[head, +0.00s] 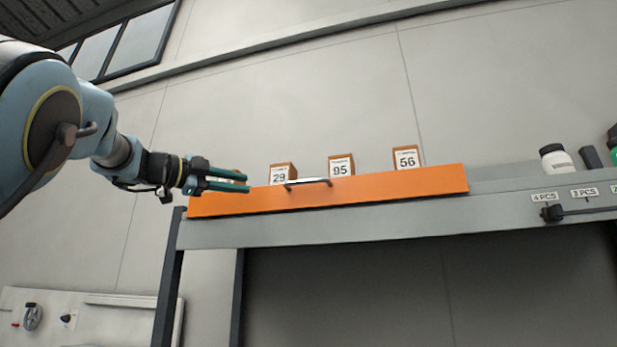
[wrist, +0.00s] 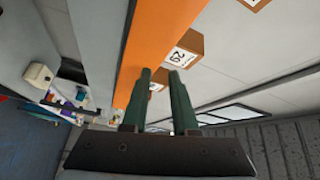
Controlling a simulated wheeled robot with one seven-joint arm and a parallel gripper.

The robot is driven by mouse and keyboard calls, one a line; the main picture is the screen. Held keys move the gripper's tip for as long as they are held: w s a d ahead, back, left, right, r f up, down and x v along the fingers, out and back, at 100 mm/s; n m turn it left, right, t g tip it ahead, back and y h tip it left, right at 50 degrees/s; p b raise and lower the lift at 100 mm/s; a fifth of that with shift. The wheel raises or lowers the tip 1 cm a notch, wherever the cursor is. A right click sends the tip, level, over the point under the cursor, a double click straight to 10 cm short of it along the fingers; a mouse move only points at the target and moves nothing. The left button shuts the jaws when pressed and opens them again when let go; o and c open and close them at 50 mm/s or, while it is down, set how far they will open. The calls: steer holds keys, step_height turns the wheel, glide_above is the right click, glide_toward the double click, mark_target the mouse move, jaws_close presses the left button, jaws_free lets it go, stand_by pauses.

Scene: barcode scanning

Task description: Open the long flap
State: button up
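In the wrist view the flap (wrist: 148,40) runs up from the fingertips (wrist: 160,72), and the handle is not visible there.
Small brown boxes numbered 29 (head: 283,174), 95 (head: 341,166) and 56 (head: 407,158) stand behind the flap. Another box is partly hidden behind my gripper. A white bottle (head: 556,161) and labelled lever (head: 552,213) are at the right. Free air lies before the flap.

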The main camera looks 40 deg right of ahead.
mark_target(307, 180)
steer(key=s+d+r+m+g+y, duration=0.2)
steer(key=s+m+g+y, duration=0.15)
steer(key=s, duration=0.55)
steer(key=shift+m, duration=0.45)
steer(key=p+x, duration=0.4)
steer(key=x, duration=0.6)
steer(key=shift+s+d+f, duration=0.1)
steer(key=shift+d+f, duration=0.1)
jaws_close()
